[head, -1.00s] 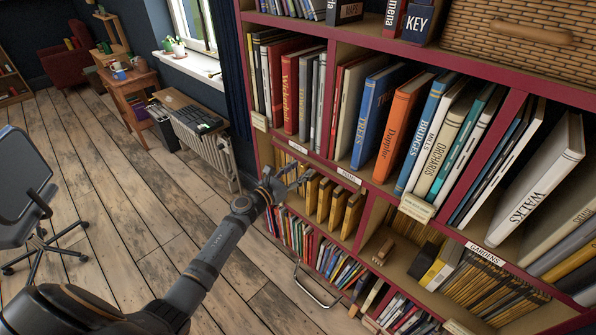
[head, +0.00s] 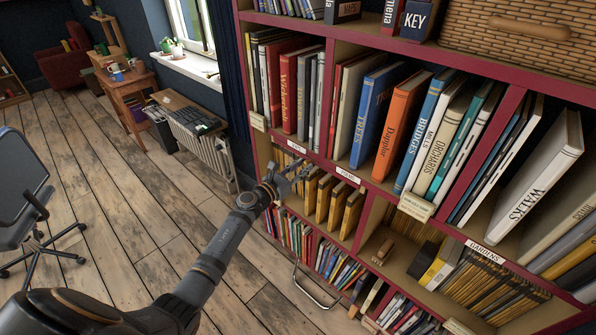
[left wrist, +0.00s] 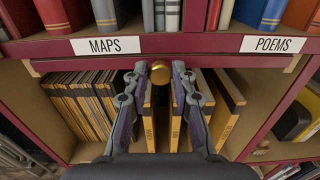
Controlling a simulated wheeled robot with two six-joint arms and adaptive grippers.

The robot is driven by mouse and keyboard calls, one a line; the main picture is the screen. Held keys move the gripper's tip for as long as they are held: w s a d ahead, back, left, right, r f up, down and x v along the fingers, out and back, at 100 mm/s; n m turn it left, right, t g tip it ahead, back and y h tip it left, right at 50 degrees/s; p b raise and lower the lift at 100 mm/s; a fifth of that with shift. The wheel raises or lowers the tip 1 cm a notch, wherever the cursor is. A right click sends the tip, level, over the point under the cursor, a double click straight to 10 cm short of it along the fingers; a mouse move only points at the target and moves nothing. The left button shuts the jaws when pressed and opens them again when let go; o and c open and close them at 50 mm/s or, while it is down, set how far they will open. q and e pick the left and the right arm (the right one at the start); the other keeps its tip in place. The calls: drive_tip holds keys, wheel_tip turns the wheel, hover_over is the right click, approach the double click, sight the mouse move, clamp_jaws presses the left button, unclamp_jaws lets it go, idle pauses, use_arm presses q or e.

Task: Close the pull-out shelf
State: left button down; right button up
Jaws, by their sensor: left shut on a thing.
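The pull-out shelf (left wrist: 90,66) shows in the left wrist view as a thin dark red front edge just under the board with the MAPS and POEMS labels. Its round brass knob (left wrist: 160,72) sits at the middle of that edge. My left gripper (left wrist: 160,76) is shut on the knob, one finger on each side. In the head view my left gripper (head: 300,176) is at the bookcase, just below the labels, and hides most of the shelf front. I cannot tell exactly how far the shelf stands out. My right gripper is not in view.
Yellow-spined volumes (left wrist: 78,105) fill the compartment under the shelf. The red bookcase (head: 440,222) is crowded with books above and below. An office chair (head: 22,190) stands at the left. The wooden floor (head: 110,215) between is clear.

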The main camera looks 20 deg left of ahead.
use_arm(q)
drive_tip(key=shift+r, duration=0.15)
drive_tip(key=c, duration=1.4)
unclamp_jaws()
drive_tip(key=shift+w, duration=0.1)
drive_tip(key=o, duration=0.3)
drive_tip(key=shift+w, duration=0.15)
drive_tip(key=v, duration=1.2)
